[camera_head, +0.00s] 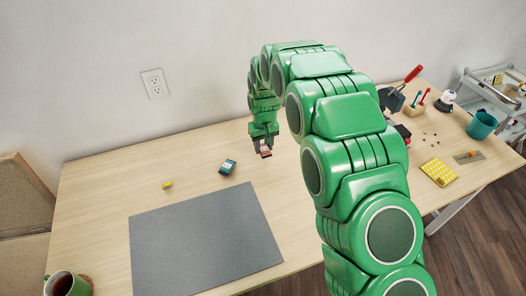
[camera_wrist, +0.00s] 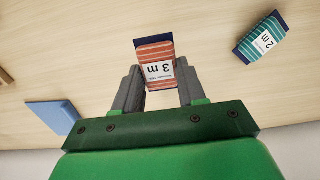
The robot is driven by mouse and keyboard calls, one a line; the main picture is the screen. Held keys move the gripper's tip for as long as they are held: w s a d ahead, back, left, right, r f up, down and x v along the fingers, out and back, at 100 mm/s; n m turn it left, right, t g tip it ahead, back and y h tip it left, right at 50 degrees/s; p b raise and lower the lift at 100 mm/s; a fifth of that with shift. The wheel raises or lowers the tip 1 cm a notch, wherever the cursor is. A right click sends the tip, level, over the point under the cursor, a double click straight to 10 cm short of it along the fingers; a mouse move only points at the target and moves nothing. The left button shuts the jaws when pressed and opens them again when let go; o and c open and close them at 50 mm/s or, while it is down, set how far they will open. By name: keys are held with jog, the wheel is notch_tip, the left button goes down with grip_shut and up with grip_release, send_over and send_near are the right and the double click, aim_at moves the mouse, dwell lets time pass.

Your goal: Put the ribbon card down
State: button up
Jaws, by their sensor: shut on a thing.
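My gripper (camera_wrist: 160,99) is shut on a ribbon card (camera_wrist: 155,57) with red stripes, a dark blue edge and a white label reading "3 m". In the head view the card (camera_head: 265,154) shows at the tips of my gripper (camera_head: 264,146), over the back part of the wooden table (camera_head: 110,185). I cannot tell whether the card touches the table. A second ribbon card with teal stripes and a "2 m" label lies on the table to the left of my gripper in the head view (camera_head: 228,167); it also shows in the wrist view (camera_wrist: 262,39).
A grey mat (camera_head: 205,240) lies at the front, with a small yellow item (camera_head: 167,185) behind it. A green mug (camera_head: 66,284) stands at the front left. A teal cup (camera_head: 481,125) and a yellow tray (camera_head: 438,172) are at the right. A blue item (camera_wrist: 53,116) shows in the wrist view.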

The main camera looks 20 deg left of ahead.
aim_at(263, 145)
jog(key=shift+w+a+f, duration=0.2)
jog(key=shift+w+f, duration=0.1)
jog(key=shift+f, duration=0.3)
jog(key=shift+a+f, duration=0.1)
jog(key=shift+f, duration=1.4)
jog(key=shift+f, duration=0.2)
jog(key=o, duration=1)
jog(key=shift+r, duration=0.2)
notch_tip(263, 145, up, 11)
jog(key=shift+w+f, duration=0.1)
jog(key=shift+r, duration=0.6)
